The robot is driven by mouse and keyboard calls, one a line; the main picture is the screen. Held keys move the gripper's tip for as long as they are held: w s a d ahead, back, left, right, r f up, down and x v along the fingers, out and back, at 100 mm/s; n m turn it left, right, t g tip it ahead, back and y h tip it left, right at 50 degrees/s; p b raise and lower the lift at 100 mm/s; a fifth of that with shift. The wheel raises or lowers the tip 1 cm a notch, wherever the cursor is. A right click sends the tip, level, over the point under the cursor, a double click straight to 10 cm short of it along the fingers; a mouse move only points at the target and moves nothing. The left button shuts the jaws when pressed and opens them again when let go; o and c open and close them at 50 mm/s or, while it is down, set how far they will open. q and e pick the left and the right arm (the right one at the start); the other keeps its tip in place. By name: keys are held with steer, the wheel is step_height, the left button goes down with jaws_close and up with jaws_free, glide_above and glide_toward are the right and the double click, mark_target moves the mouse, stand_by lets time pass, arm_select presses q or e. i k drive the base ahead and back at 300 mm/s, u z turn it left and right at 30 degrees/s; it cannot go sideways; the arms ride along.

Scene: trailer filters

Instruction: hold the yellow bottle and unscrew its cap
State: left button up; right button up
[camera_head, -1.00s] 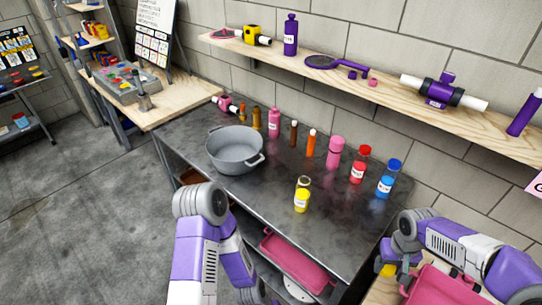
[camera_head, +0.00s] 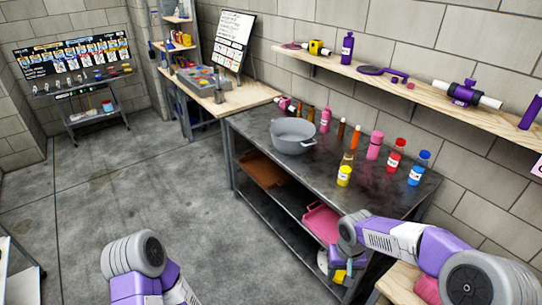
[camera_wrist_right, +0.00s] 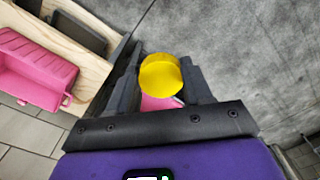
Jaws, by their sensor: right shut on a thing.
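The yellow bottle (camera_head: 344,176) stands upright on the dark metal table, near its front edge. Its top looks bare and open, with no yellow cap on it. My right gripper (camera_head: 341,275) hangs low in front of the table and is shut on a yellow cap (camera_wrist_right: 160,75), which shows between the fingers in the right wrist view. The right gripper is well apart from the bottle. My left arm is at the lower left of the head view; its gripper is out of view.
The dark table (camera_head: 390,193) also holds a grey pot (camera_head: 292,139), a pink bottle (camera_head: 374,148), a red jar (camera_head: 393,163) and a blue jar (camera_head: 417,173). A pink bin (camera_head: 322,222) sits on the shelf below.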

mark_target(347, 164)
steer(key=u, duration=0.9)
steer(key=i, duration=2.3)
steer(key=z, duration=1.4)
steer(key=i, duration=0.7)
steer(key=z, duration=0.65)
steer(key=i, duration=0.45)
